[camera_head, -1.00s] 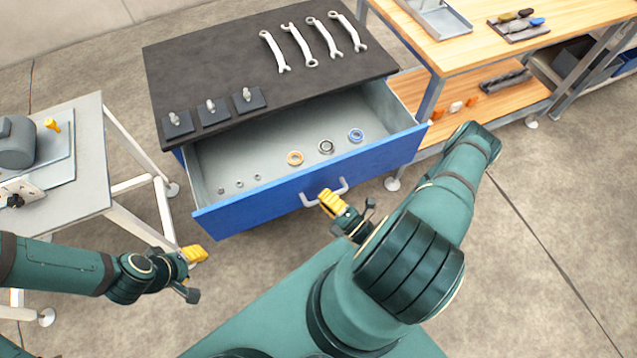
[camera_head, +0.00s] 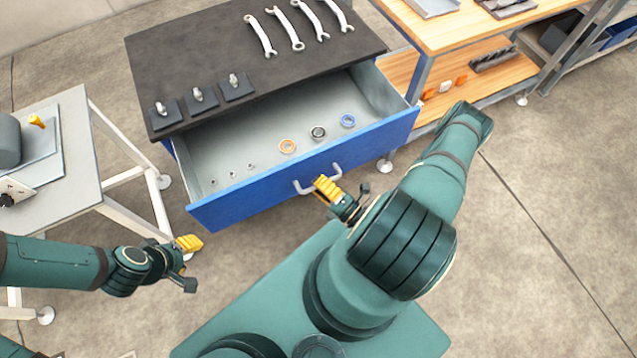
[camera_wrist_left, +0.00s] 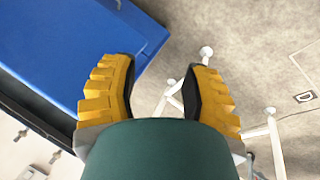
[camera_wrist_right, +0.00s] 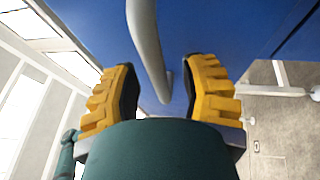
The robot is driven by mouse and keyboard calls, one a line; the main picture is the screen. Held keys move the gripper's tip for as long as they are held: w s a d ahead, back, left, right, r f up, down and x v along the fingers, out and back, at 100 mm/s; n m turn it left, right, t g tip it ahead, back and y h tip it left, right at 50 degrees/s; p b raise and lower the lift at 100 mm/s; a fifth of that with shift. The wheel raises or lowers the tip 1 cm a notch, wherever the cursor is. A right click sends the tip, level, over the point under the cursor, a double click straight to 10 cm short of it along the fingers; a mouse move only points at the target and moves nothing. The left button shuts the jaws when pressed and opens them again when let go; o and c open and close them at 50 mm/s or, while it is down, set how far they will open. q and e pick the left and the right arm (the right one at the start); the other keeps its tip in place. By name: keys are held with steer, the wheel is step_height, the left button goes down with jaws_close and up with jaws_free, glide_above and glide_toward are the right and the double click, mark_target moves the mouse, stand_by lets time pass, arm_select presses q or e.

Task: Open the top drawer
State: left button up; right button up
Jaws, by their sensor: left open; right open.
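The top drawer (camera_head: 255,187) is blue-fronted and stands well open from under the dark worktop. Its grey handle (camera_head: 300,188) is on the front face. My right gripper (camera_head: 325,188) is at the handle's right part. In the right wrist view, the handle (camera_wrist_right: 147,40) runs between the spread yellow fingers (camera_wrist_right: 160,80), with gaps on both sides; exact contact cannot be told. My left gripper (camera_head: 188,244) is open and empty, left of and below the drawer. The left wrist view shows nothing between its fingers (camera_wrist_left: 160,85).
Inside the drawer lie bearings, including an orange ring (camera_head: 287,146), and small nuts (camera_head: 232,174). Wrenches (camera_head: 262,36) lie on the dark worktop (camera_head: 190,55). A grey table (camera_head: 75,170) is at left, and a wooden workbench (camera_head: 455,30) is at right. Floor at right is clear.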

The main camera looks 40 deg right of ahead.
steer(key=v, duration=1.1)
steer(key=shift+s, duration=0.4)
